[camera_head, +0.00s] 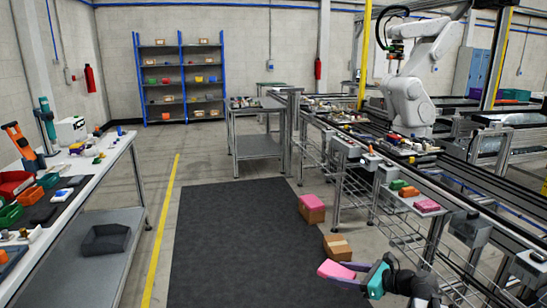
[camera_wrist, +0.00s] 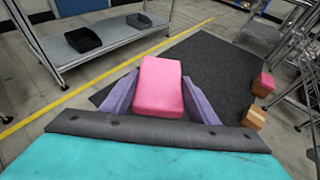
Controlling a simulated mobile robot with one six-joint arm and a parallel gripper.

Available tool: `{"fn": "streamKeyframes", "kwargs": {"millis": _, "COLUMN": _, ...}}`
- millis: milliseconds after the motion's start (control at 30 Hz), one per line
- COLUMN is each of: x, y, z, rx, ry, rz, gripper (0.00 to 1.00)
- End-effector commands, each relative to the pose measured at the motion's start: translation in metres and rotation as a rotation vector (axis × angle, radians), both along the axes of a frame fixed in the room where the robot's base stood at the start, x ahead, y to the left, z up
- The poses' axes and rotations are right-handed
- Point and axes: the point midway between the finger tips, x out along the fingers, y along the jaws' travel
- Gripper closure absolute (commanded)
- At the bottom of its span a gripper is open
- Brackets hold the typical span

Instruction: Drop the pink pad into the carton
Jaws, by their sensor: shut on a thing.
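My gripper (camera_head: 341,272) is shut on a pink pad (camera_head: 333,269), low at the bottom of the head view. In the wrist view the pad (camera_wrist: 162,86) sits between the two purple fingers of my gripper (camera_wrist: 163,100). A brown carton (camera_head: 311,215) stands on the floor by the mat's right edge, with a pink top or pink thing on it; I cannot tell which. A second brown carton (camera_head: 337,246), with a pale band, stands nearer my gripper. Both cartons show at the right of the wrist view, the first (camera_wrist: 261,92) beyond the second (camera_wrist: 253,119). The held pad is apart from both.
A dark mat (camera_head: 225,235) covers open floor. A workbench (camera_head: 60,225) with parts and a dark bin (camera_head: 106,239) is at left. A metal line frame at right carries another pink block (camera_head: 427,205) beside green and orange ones, close to the cartons.

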Motion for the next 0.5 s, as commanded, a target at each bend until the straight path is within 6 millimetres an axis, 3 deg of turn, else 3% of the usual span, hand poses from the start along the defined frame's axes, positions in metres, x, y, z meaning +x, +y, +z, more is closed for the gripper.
{"fn": "streamKeyframes", "kwargs": {"millis": 33, "x": 0.005, "y": -0.013, "z": -0.020, "rx": 0.002, "ry": 0.000, "rz": -0.021, "gripper": 0.67}}
{"fn": "streamKeyframes", "kwargs": {"millis": 500, "x": 0.026, "y": -0.120, "z": -0.124, "rx": 0.009, "ry": -0.007, "rz": -0.201, "gripper": 0.67}}
